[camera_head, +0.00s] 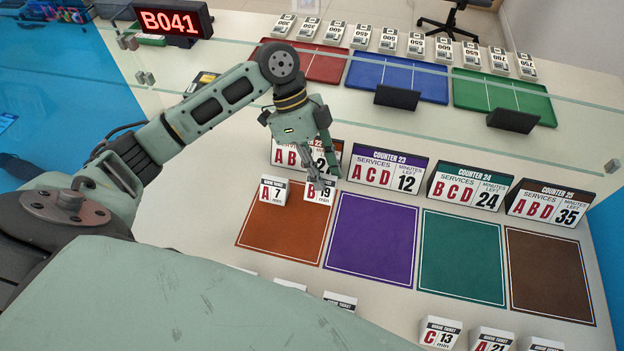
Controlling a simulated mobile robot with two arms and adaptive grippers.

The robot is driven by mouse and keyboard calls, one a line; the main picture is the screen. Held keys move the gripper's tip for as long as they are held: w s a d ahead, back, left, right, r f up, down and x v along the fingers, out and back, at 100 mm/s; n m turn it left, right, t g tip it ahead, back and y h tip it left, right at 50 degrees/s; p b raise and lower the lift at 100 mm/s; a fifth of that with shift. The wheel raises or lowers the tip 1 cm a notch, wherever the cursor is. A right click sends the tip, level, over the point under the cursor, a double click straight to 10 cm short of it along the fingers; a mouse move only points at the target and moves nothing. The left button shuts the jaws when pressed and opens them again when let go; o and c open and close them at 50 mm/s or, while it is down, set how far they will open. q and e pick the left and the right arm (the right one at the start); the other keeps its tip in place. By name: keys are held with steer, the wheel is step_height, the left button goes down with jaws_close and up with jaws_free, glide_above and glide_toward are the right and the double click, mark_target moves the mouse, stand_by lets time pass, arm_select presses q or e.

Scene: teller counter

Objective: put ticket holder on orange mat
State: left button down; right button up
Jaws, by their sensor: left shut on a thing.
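The orange mat (272,237) lies on the counter at the left end of a row of mats. A white ticket holder marked A 7 (273,190) stands at the mat's far left edge. My left gripper (320,183) points down over the mat's far right corner and is shut on a ticket holder marked B 19 (322,193). The fingers hide part of that holder's top, and I cannot tell whether it touches the mat. My right gripper does not show.
Purple (374,240), green (462,256) and brown (548,272) mats lie to the right. Counter signs (387,172) stand behind them. More ticket holders (440,332) stand along the near edge. A glass pane (440,115) crosses behind the signs.

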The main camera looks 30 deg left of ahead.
arm_select(q)
steer(key=shift+s+a+f, duration=0.15)
steer(key=shift+a+f, duration=0.15)
steer(key=shift+a, duration=0.2)
steer(key=shift+a+f, duration=0.1)
steer(key=shift+f, duration=0.3)
step_height(320, 180, down, 4)
steer(key=shift+r, duration=0.25)
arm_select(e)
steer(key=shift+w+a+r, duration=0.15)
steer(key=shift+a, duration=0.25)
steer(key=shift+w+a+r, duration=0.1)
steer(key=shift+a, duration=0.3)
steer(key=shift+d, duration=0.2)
arm_select(q)
steer(key=c, duration=1.6)
jaws_free()
steer(key=shift+f, duration=0.1)
steer(key=shift+o, duration=0.2)
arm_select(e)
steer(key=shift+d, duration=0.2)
arm_select(q)
steer(key=v, duration=1.2)
steer(key=shift+b, duration=0.45)
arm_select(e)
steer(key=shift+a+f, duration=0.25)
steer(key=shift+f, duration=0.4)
